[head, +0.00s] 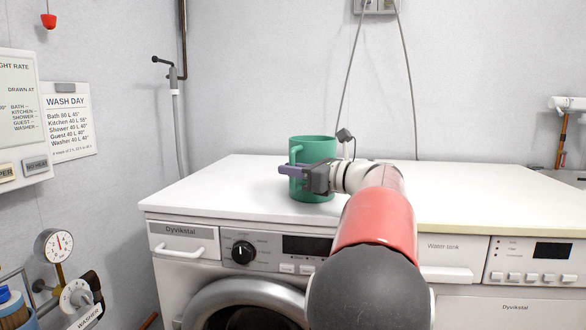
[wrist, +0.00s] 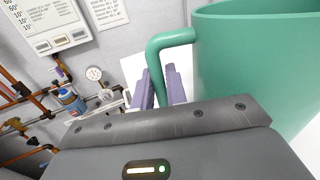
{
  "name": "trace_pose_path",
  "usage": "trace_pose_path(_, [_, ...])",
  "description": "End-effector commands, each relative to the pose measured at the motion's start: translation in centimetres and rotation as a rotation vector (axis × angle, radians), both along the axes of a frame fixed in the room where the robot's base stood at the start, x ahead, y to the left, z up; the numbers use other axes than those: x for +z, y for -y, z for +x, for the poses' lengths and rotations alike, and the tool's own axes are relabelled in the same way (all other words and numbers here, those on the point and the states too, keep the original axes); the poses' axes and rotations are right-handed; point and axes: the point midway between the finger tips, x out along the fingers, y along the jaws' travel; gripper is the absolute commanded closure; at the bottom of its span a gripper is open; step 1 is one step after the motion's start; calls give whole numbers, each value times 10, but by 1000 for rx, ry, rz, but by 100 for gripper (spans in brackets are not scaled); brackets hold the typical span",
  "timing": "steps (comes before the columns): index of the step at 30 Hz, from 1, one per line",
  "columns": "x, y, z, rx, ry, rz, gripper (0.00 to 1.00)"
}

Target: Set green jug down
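The green jug (head: 316,152) is upright at the white worktop over the left washing machine. Its base appears at or just above the surface; I cannot tell if it touches. My gripper (head: 288,170) reaches in from the right front, with its purple fingers at the jug's handle. In the wrist view the jug (wrist: 255,60) fills the upper right. Its handle (wrist: 154,65) passes down between the two fingers of my gripper (wrist: 161,88), which look closed on it. The lower part of the handle is hidden behind the gripper body.
The white worktop (head: 220,185) is clear left of the jug and to the right past my arm. Its left edge drops to the floor side. Cables (head: 352,70) hang behind the jug along the wall. A gauge (head: 55,245) and pipes stand at the left.

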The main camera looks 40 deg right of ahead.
Motion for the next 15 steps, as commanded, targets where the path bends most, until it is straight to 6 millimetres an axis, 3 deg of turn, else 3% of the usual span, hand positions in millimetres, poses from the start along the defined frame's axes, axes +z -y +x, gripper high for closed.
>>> trace_pose_path(1, [0,0,0,0,0,0,80])
trace_pose_path(4, [0,0,0,0,0,0,67])
trace_pose_path(15, [1,2,-4,-2,0,0,66])
